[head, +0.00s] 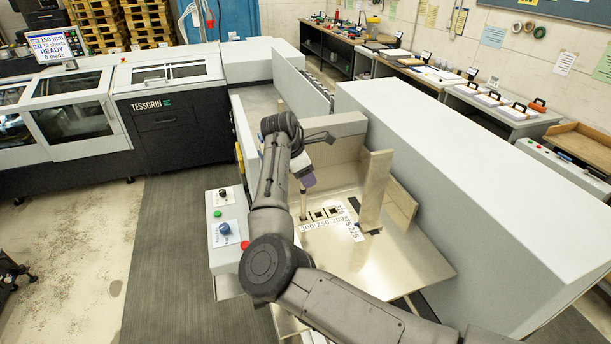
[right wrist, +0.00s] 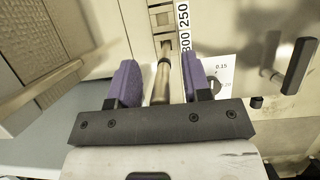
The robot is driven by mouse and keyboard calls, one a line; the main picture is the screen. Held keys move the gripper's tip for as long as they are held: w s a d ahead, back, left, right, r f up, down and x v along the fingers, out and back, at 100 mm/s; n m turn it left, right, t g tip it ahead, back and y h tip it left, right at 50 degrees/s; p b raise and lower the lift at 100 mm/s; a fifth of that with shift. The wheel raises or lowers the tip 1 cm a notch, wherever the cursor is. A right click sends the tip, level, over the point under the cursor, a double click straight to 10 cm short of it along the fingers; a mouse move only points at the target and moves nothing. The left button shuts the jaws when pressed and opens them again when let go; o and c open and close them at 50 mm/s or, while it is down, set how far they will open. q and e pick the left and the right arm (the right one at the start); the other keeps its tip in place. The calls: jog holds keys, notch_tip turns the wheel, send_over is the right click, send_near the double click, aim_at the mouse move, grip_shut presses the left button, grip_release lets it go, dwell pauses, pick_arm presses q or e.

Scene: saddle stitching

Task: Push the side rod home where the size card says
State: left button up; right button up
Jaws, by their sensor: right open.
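My right gripper (head: 306,180) is over the left part of the metal tray (head: 385,265), and its purple fingers also show in the right wrist view (right wrist: 160,78). It is open. The side rod (right wrist: 162,82), a slim metal rod, stands between the two fingers with a gap on each side. In the head view the rod (head: 303,208) stands upright by the 300 end of the number strip (head: 322,223), which reads 300, 250, 200. Dark square holes lie beside the strip. I cannot make out a size card for certain. My left gripper is not in view.
An upright plate (head: 375,190) stands on the tray to the right. A control box (head: 226,225) with buttons is at left. A long grey housing (head: 470,190) borders the right. A screen (head: 57,46) reads 150 mm, 10 sheets, READY, 0 made.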

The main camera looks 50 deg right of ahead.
jog(key=b+v, duration=0.1)
jog(key=v, duration=1.1)
jog(key=shift+b, duration=0.4)
jog(key=shift+f, duration=0.1)
